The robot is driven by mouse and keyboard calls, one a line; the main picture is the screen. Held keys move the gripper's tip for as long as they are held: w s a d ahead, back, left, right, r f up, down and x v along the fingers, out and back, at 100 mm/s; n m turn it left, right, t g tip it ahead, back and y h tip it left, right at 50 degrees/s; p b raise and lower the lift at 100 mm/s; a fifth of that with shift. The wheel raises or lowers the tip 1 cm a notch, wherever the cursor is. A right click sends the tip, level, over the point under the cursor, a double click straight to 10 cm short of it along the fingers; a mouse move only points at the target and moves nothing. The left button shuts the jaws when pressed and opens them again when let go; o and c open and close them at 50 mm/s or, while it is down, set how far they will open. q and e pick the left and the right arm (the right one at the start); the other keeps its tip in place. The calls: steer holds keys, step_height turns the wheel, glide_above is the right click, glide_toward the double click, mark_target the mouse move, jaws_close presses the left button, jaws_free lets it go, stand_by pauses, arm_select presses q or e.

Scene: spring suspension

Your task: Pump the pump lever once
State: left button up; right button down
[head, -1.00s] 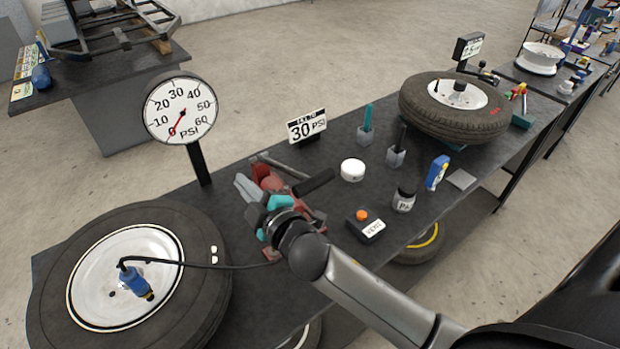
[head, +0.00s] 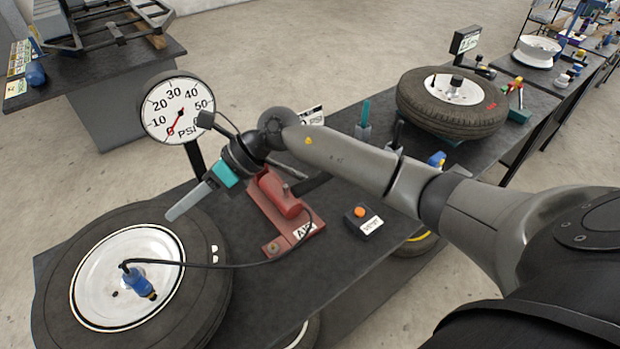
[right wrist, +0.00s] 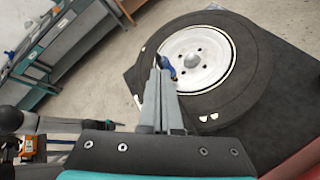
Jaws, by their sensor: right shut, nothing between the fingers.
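The red pump (head: 282,196) sits on the dark bench on a red base with an "AIR" label. Its black lever handle (head: 313,186) shows partly below my right forearm, which hides the rest. My right gripper (head: 172,214) is shut and empty, held left of the pump and above the near tyre's right edge, apart from the lever. In the right wrist view its closed fingers (right wrist: 161,75) point toward the tyre, and a red piece of the pump (right wrist: 295,165) shows at the lower right corner.
A black hose runs from the pump to a blue chuck (head: 137,282) on the near tyre (head: 58,270). The round gauge (head: 176,106) stands behind, its red needle near 0. A box with an orange button (head: 363,218) lies right of the pump. A second tyre (head: 425,110) is farther right.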

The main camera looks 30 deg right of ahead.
steer(key=d+f+n+g+h, duration=0.1)
steer(key=d+f+n+h, duration=0.1)
steer(key=d+h, duration=0.3)
step_height(320, 180, up, 3)
steer(key=g+h+p, duration=0.1)
steer(key=g+h, duration=0.1)
steer(key=h, duration=0.6)
glide_above(309, 178)
steer(key=shift+w+a+f, duration=0.15)
steer(key=shift+w+a, duration=0.1)
steer(key=f+b, duration=0.1)
steer(key=f, duration=0.1)
steer(key=f+b, duration=0.4)
steer(key=f, duration=0.1)
steer(key=shift+s+d, duration=0.2)
steer(key=shift+s, duration=0.05)
steer(key=shift+f, duration=0.1)
